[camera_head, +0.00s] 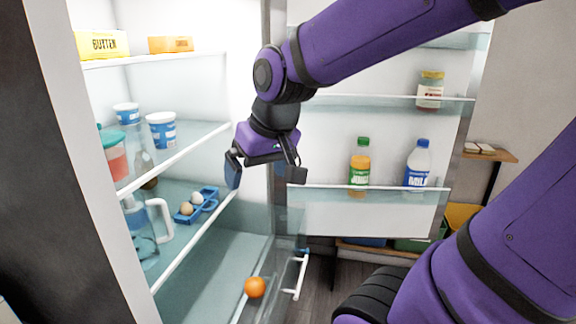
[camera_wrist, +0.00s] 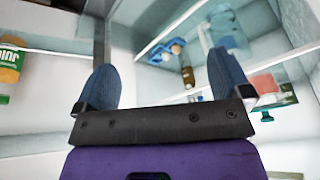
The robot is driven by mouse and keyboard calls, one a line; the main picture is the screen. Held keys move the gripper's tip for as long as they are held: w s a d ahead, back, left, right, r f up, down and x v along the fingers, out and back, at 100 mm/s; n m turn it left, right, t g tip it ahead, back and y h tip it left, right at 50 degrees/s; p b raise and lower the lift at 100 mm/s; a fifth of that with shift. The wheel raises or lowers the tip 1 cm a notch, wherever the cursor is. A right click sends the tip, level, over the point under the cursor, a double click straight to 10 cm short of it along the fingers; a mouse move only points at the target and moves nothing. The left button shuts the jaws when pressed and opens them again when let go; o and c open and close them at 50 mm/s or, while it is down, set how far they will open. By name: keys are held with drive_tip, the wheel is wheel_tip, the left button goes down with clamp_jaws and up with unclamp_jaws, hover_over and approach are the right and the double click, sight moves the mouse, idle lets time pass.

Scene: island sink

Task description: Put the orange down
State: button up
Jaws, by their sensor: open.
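The orange (camera_head: 255,287) rests low in the open fridge, near the front edge of the bottom level, at the bottom middle of the head view. I cannot see it in the wrist view. My gripper (camera_head: 266,172) is open and empty, well above the orange, in front of the fridge opening. Its two blue fingertips also show spread apart in the wrist view (camera_wrist: 162,88), with nothing between them.
The fridge shelves (camera_head: 180,158) on the left hold an egg tray (camera_head: 197,206), a pitcher (camera_head: 150,232) and tubs (camera_head: 161,130). The open door on the right holds a juice bottle (camera_head: 360,166), a milk bottle (camera_head: 418,166) and a jar (camera_head: 430,90).

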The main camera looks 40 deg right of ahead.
drive_tip(key=s+r+n+t, duration=0.1)
drive_tip(key=s+r, duration=0.2)
drive_tip(key=s, duration=0.5)
drive_tip(key=shift+r+h, duration=0.25)
drive_tip(key=shift+h, duration=0.05)
drive_tip(key=shift+a, duration=0.1)
idle(0.6)
